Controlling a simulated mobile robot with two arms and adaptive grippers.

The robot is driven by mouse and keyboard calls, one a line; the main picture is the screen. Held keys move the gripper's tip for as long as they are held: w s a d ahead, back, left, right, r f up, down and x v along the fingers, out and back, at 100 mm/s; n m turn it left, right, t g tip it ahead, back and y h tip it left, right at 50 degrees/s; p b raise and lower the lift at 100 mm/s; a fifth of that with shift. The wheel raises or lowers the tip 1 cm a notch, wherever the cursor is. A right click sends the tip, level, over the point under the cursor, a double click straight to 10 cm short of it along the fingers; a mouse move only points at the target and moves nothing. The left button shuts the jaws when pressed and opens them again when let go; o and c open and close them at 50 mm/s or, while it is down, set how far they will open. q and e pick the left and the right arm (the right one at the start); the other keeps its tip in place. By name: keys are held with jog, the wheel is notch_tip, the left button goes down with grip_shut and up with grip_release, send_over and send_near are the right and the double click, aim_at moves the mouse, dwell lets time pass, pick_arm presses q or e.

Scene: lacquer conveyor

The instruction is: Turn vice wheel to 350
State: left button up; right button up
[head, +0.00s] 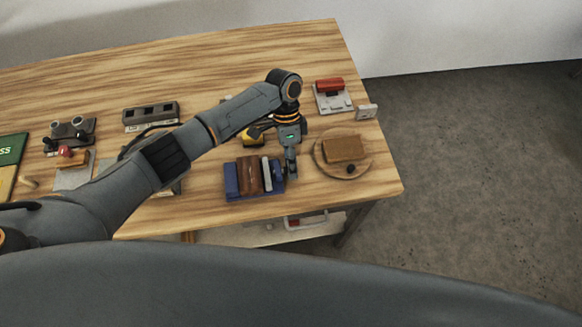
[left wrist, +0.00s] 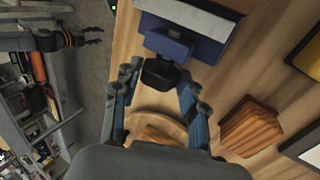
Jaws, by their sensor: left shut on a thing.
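The vice (head: 232,183) has a blue body with brown and pale blocks between its sides, near the front edge of the table. Its blue end also shows at the top of the left wrist view (left wrist: 168,45). The vice wheel (left wrist: 160,74) is a dark knob on that end. My left gripper (head: 291,172) is at the right end of the vice, pointing down. In the left wrist view its fingers stand on both sides of the wheel, shut on it. Any scale or number on the wheel cannot be read. My right gripper (left wrist: 95,35) is empty, off the table, with its fingers apart.
A round wooden board (head: 320,163) with a brown block stands just right of my left gripper. A red-handled device (head: 330,86) and a small grey plate (head: 367,111) are behind it. A yellow object (head: 252,139) lies behind the vice. A dark box (head: 150,113) stands further left.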

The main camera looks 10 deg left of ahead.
pick_arm(q)
jog(key=shift+w+f+g+b, duration=0.15)
jog(key=shift+f+g+b, duration=0.15)
jog(key=shift+g+b, duration=0.6)
jog(key=shift+r+h+b, duration=0.15)
jog(key=shift+h+b, duration=0.15)
jog(key=shift+b, duration=0.3)
jog(key=o, duration=1.1)
jog(key=shift+r, duration=0.1)
jog(key=v, duration=1.2)
jog(key=shift+o, duration=0.2)
